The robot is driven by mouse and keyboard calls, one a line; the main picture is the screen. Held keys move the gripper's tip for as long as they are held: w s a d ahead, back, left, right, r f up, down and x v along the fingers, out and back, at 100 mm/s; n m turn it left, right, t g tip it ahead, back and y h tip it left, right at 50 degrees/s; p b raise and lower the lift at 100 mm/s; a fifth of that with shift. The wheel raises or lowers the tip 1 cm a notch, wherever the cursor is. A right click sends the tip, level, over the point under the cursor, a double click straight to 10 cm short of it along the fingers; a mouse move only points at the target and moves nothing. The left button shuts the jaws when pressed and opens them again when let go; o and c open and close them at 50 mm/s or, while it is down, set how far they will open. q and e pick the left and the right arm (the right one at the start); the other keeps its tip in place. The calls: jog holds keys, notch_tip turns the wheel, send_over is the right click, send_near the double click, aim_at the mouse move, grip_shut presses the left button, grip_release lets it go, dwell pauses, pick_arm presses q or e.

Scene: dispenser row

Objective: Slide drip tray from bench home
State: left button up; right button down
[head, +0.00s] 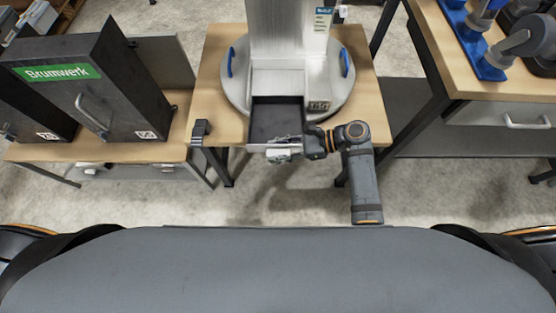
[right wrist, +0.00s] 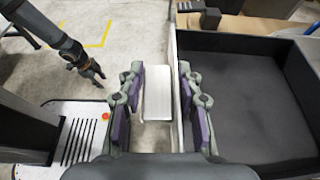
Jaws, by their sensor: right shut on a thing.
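The drip tray (head: 274,124) is a dark, open, shallow box with a light front edge. It sticks out from the foot of the light grey dispenser (head: 288,72) to the front edge of the bench. My right gripper (head: 291,147) is at the tray's front, shut on its light handle plate. In the right wrist view, the plate (right wrist: 157,96) lies between the purple-padded fingers, with the dark tray floor (right wrist: 250,95) to the right. My left gripper (right wrist: 93,74) shows small in the right wrist view, away from the tray; its fingers look spread and empty.
The wooden bench (head: 213,65) carries the dispenser. A black bracket (head: 201,131) stands at its front left edge. Dark cabinets (head: 93,88) are on the left bench. A right table (head: 470,78) holds blue parts. The floor (head: 255,200) before the bench is clear.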

aim_at(278, 112)
jog(key=w+b, duration=0.2)
jog(key=shift+w+f, duration=0.15)
jog(key=shift+w, duration=1.3)
jog(key=shift+w+f+b, duration=0.1)
jog(key=shift+w+b, duration=0.3)
jog(key=shift+w, duration=2.35)
jog(key=shift+f+p, duration=0.15)
jog(key=shift+p, duration=0.35)
jog(key=shift+w+f+b, duration=0.1)
jog(key=shift+w+b, duration=0.4)
jog(key=shift+w, duration=0.8)
jog(key=shift+w+b, duration=0.7)
jog(key=shift+w, duration=0.8)
jog(key=c, duration=0.8)
grip_release()
